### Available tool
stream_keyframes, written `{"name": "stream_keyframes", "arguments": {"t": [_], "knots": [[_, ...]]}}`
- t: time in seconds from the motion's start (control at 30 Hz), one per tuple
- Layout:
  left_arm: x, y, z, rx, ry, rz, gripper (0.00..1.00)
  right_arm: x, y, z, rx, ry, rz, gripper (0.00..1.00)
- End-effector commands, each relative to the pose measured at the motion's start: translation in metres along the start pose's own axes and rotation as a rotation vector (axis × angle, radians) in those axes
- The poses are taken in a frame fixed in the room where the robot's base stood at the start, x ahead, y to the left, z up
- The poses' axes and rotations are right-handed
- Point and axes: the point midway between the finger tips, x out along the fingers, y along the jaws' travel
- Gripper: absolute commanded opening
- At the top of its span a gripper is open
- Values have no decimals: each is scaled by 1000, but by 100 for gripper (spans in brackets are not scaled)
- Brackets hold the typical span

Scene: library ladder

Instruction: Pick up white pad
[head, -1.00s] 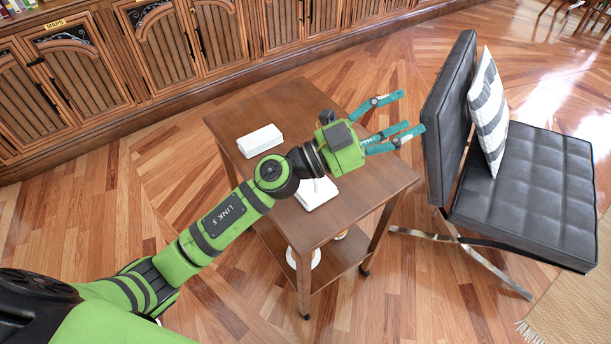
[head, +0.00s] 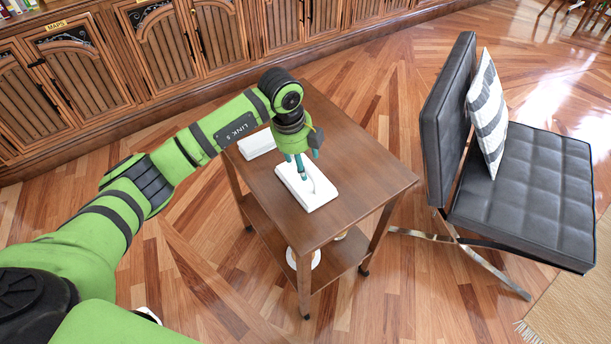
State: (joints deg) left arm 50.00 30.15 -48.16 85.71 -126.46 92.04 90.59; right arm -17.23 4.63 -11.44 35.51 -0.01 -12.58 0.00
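A white pad (head: 318,196) lies flat on the top of a brown wooden cart (head: 352,183), with a thin grey mark or slim item on it. My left gripper (head: 304,172) points down over the pad's far part. Its teal fingers look spread apart, with nothing seen between them. I cannot tell whether the fingertips touch the pad. The gripper and wrist hide part of the pad's far side. My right gripper is not in view.
A second white block (head: 256,144) lies at the cart's back left, partly behind my arm. A round white item (head: 314,258) is on the lower shelf. A black chair (head: 530,190) with a striped cushion (head: 488,112) stands right. Wooden cabinets (head: 160,45) line the back.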

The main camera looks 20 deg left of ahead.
Motion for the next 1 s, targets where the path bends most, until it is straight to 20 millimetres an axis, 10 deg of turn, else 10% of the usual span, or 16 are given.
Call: {"name": "stream_keyframes", "arguments": {"t": [0.5, 0.67, 1.0], "knots": [[37, 0, 1, 3, 3, -2, 60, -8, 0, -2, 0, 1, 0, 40], [37, 0, 0, 3, 3, -2, 0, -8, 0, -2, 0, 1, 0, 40], [36, 0, 1, 3, 3, -3, 0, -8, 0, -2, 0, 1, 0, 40]]}}
